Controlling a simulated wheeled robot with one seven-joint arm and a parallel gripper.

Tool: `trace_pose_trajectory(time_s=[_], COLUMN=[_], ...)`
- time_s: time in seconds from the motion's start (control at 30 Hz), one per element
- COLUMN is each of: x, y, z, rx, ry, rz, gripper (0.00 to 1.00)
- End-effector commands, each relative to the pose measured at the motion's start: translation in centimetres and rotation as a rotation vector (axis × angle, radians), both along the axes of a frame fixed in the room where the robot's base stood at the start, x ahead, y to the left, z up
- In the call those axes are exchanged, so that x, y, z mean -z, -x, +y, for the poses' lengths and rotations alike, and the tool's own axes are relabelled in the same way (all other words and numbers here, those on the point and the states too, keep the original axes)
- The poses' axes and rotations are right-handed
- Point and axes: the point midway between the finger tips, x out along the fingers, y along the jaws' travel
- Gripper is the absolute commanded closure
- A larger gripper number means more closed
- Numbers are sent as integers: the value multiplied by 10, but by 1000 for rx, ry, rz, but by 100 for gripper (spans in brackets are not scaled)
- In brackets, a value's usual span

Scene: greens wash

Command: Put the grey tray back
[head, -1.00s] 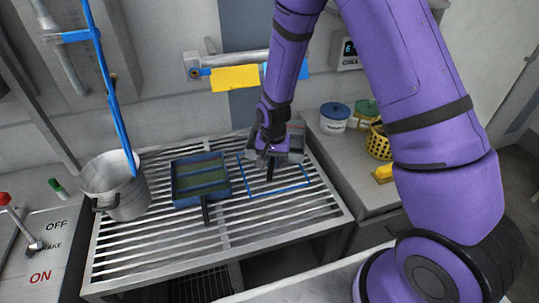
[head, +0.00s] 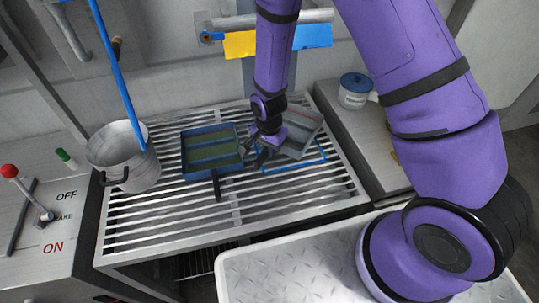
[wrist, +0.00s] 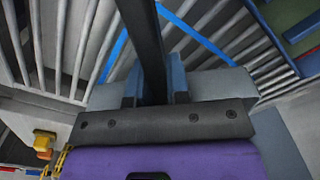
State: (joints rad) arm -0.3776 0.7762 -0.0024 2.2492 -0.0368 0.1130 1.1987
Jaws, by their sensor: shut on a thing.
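The grey tray (head: 303,137) is in my gripper (head: 260,150), to the right of the fingers in the head view. It looks tilted and partly covers a blue outline (head: 300,165) on the slatted top. In the wrist view my gripper (wrist: 153,90) is shut on a dark handle (wrist: 148,40), and a grey surface (wrist: 215,83), likely the tray, shows behind the jaws. Blue lines (wrist: 195,30) of the outline cross the slats there. I cannot tell whether the tray touches the slats.
A blue tray with a green inside (head: 212,150) lies just left of my gripper, its dark handle toward the front. A metal pot (head: 122,160) stands at the slatted table's (head: 230,215) left end. A blue-lidded tub (head: 355,90) stands on the right counter.

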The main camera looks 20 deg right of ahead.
Motion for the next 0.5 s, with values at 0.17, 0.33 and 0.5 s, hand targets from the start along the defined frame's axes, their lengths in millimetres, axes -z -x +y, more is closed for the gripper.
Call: trace_pose_trajectory(time_s=[0.17, 0.33, 0.5], x=[23, 38, 37], y=[1, 0, 0], z=[0, 0, 0], rx=[-1, 0, 0], ry=[1, 0, 0], rz=[3, 1, 0], gripper=[100, 100, 100])
